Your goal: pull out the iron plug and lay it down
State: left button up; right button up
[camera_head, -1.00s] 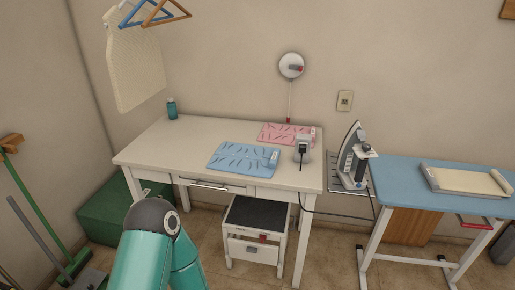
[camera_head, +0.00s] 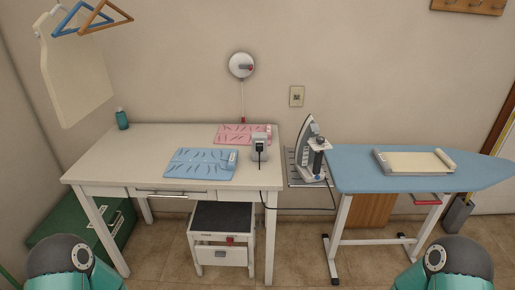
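The iron's plug (camera_head: 259,147) is black and sits at the front face of an upright white block (camera_head: 263,136), which looks like a socket, near the right end of the white table (camera_head: 120,158). It looks plugged in. A dark cord (camera_head: 262,198) hangs from it over the table's front edge and runs right toward the iron (camera_head: 308,148). The iron stands upright on a wire rack between the table and the blue ironing board. Only rounded teal-and-dark parts of my arms show at the bottom left and bottom right. Neither gripper is in view.
A blue cloth (camera_head: 200,163) and a pink cloth (camera_head: 240,133) lie on the table, whose left part is mostly clear. A teal bottle (camera_head: 122,119) stands at the back left. A stool (camera_head: 222,218) stands underneath. The ironing board (camera_head: 350,168) carries a cream padded board (camera_head: 415,161).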

aim_at(259, 146)
jog(key=u, duration=0.05)
jog(key=i, duration=1)
jog(key=z, duration=0.1)
